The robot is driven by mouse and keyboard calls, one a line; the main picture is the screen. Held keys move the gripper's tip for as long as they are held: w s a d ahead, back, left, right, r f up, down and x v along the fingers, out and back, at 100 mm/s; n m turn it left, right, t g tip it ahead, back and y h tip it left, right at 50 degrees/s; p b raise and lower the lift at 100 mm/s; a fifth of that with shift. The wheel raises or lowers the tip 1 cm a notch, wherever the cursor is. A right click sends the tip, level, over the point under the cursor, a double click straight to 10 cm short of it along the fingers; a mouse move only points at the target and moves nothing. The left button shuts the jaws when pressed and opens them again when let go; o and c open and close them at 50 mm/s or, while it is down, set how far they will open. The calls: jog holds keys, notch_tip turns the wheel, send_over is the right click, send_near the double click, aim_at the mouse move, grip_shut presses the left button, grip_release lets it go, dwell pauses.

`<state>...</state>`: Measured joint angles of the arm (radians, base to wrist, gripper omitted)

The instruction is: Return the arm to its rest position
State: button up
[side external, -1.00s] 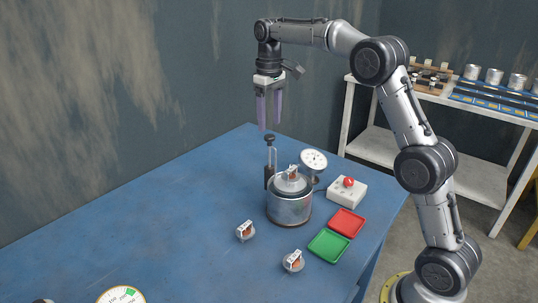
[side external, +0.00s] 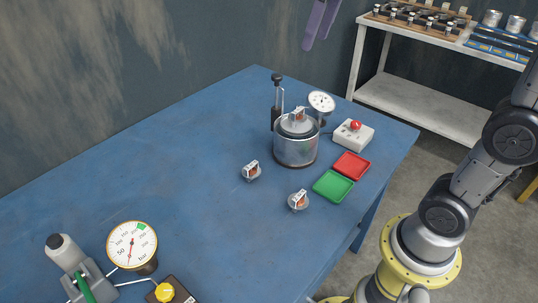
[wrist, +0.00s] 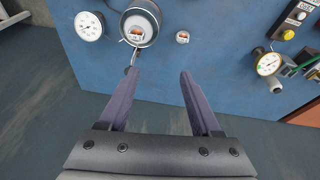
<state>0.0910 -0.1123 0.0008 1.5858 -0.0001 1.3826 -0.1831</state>
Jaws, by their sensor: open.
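My gripper (wrist: 160,75) is open and empty in the wrist view, its two purple fingers apart. In the side external view only its purple fingers (side external: 320,22) show at the top edge, high above the far end of the blue table (side external: 170,170). The rest of the gripper is out of that frame. In the wrist view the fingers point over the table edge toward a round metal pot (wrist: 141,22), with nothing between them.
The pot (side external: 296,150) stands on the table with a lever and dial gauge (side external: 321,102) beside it. Nearby are a red-button box (side external: 353,134), red tray (side external: 351,166), green tray (side external: 333,186) and two small parts (side external: 251,171). A pump with gauge (side external: 132,243) stands at front left.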

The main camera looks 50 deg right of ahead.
jog(key=s+a+f+t, duration=0.25)
jog(key=s+f, duration=0.25)
jog(key=s, duration=0.8)
jog(key=s+f+m, duration=0.1)
jog(key=s+f, duration=0.3)
jog(key=f, duration=0.5)
jog(key=shift+a+f, duration=0.2)
jog(key=shift+a, duration=0.1)
